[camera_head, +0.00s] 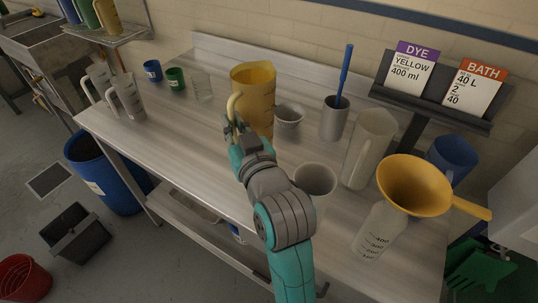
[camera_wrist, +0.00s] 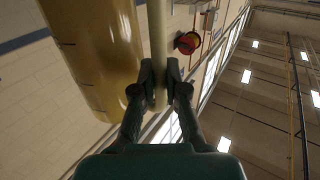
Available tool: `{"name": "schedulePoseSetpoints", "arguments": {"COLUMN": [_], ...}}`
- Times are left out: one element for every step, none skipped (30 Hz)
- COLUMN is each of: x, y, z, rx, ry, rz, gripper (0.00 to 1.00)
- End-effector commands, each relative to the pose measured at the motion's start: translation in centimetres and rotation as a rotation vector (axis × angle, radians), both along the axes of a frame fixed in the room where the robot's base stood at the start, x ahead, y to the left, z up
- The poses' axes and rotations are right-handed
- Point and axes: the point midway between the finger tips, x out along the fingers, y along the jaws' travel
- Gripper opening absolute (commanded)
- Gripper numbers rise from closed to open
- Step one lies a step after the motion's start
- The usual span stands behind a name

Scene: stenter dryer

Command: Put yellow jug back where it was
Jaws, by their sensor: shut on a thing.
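The yellow jug (camera_head: 255,92) is upright over the back middle of the steel table (camera_head: 215,150). I cannot tell whether its base touches the table top. My gripper (camera_head: 234,138) is shut on the jug's handle, on the jug's near left side. In the wrist view the jug's yellow body (camera_wrist: 92,50) fills the upper left. My two fingers (camera_wrist: 160,85) close from both sides on the pale upright handle (camera_wrist: 157,35).
A grey bowl (camera_head: 289,116) and a grey cup (camera_head: 334,119) holding a blue stick stand right of the jug. A clear beaker (camera_head: 203,88) stands left. A wall shelf (camera_head: 115,36) at upper left holds several coloured jugs. A yellow funnel (camera_head: 415,185) sits at right.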

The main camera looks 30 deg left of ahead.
Motion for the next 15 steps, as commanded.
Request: {"name": "schedulePoseSetpoints", "arguments": {"x": [0.0, 0.0, 0.0, 0.0, 0.0, -0.1, -0.1, -0.1, 0.0, 0.0, 0.0, 0.0, 0.0, 0.0, 0.0], "y": [0.0, 0.1, 0.1, 0.1, 0.1, 0.1, 0.0, 0.0, 0.0, 0.0, 0.0, 0.0, 0.0, 0.0, 0.0], "z": [-0.1, -0.3, -0.7, -1.1, -1.6, -2.4, -2.9, -3.5, -4.1, -4.6, -5.0, -5.4, -5.7, -5.9, -6.1], "rx": [0.0, -0.001, -0.002, -0.003, -0.003, -0.003, -0.003, -0.003, -0.003, -0.003, -0.003, -0.002, -0.001, 0.0, 0.0], "ry": [0.0, 0.001, 0.002, 0.004, 0.004, 0.005, 0.005, 0.005, 0.003, 0.004, 0.002, 0.002, 0.002, 0.001, 0.001], "rz": [0.001, 0.001, 0.002, 0.002, 0.002, 0.002, 0.001, 0.002, 0.001, 0.001, 0.001, 0.001, 0.001, 0.001, 0.001], "gripper": [0.0, 0.0, 0.0, 0.0, 0.0, 0.0, 0.0, 0.0, 0.0, 0.0, 0.0, 0.0, 0.0, 0.0, 0.0]}}
